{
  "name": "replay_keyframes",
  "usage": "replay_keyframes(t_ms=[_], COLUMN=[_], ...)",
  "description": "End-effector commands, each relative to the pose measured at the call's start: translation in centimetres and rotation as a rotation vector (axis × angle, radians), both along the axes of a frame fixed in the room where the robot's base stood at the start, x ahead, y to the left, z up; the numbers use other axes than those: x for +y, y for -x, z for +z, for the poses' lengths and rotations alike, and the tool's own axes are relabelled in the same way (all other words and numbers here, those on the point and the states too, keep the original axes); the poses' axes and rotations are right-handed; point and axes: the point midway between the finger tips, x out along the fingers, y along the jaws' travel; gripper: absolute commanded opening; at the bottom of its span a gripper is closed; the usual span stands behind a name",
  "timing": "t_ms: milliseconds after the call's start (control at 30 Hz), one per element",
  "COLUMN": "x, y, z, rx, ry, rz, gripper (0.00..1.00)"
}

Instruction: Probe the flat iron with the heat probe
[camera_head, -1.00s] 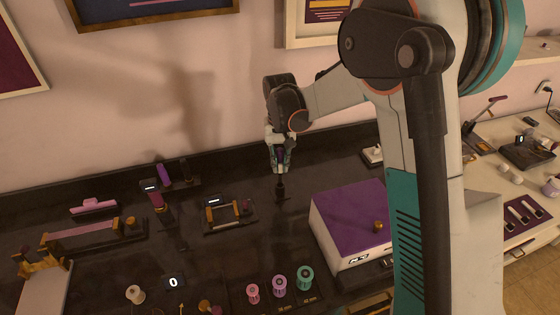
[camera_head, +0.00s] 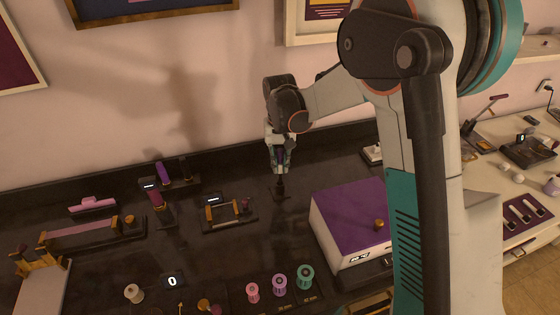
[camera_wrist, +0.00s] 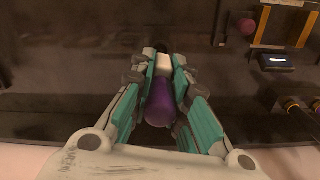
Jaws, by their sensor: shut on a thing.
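My gripper (camera_head: 280,168) is shut on a purple-handled tool, which looks like the heat probe; its purple handle (camera_wrist: 160,103) shows between the fingers in the wrist view. In the head view the tool hangs roughly upright, with a dark lower end (camera_head: 280,187) close above or on the black counter; contact cannot be told. I cannot tell for sure which thing is the flat iron. A candidate is the dark frame with orange bars and a small display (camera_head: 229,213), just left of the gripper; it also shows in the wrist view (camera_wrist: 277,60).
A white box with a purple top (camera_head: 345,210) stands right of the gripper. Upright pink and purple pieces with a display (camera_head: 157,197) and a pink clip-like thing (camera_head: 92,204) are left. Several coloured rollers (camera_head: 279,285) stand in front. The black counter (camera_head: 250,250) between is partly clear.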

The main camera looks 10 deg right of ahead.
Motion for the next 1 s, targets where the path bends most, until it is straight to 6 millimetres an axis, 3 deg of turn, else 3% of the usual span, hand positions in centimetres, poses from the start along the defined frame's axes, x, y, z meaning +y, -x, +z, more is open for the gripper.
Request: replay_keyframes(t_ms=[1000], x=[0.0], y=[0.0], z=[-3.8], rx=[0.0], ry=[0.0], rz=[0.0], gripper=[0.0])
